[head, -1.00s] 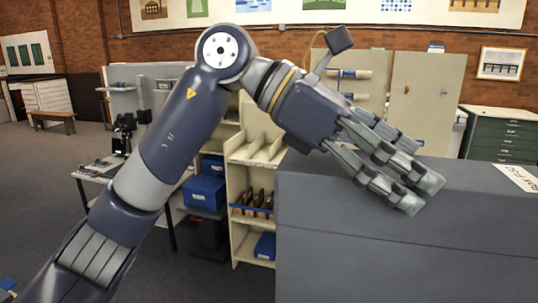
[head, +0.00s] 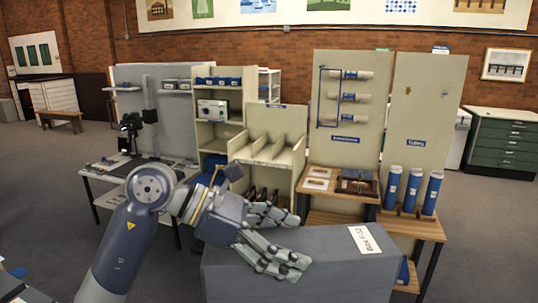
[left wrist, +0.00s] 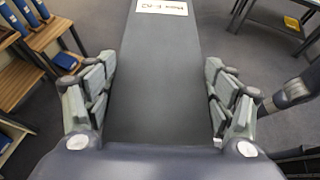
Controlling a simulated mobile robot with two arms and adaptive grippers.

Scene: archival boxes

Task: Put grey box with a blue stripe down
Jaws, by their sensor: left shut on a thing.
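A large grey box (head: 300,274) with a white label reading "Box F-32" stands low at the front centre of the head view. My left gripper (head: 291,244) lies over its top at the left end, with fingers along both sides. In the left wrist view, the fingers (left wrist: 158,98) are shut on the long grey box (left wrist: 155,55), which runs away between them, its label at the far end. I see no blue stripe on the faces in view. The box's underside is out of frame, so I cannot tell whether it rests on anything. My right gripper is not seen in the head view.
Behind the box stand a beige sorting shelf (head: 262,150), a wooden bench with blue tubes (head: 411,190) and a framed panel. A worktable with a camera stand (head: 135,130) is at left. Open grey floor (head: 45,185) lies at far left; a green drawer cabinet (head: 503,143) is at right.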

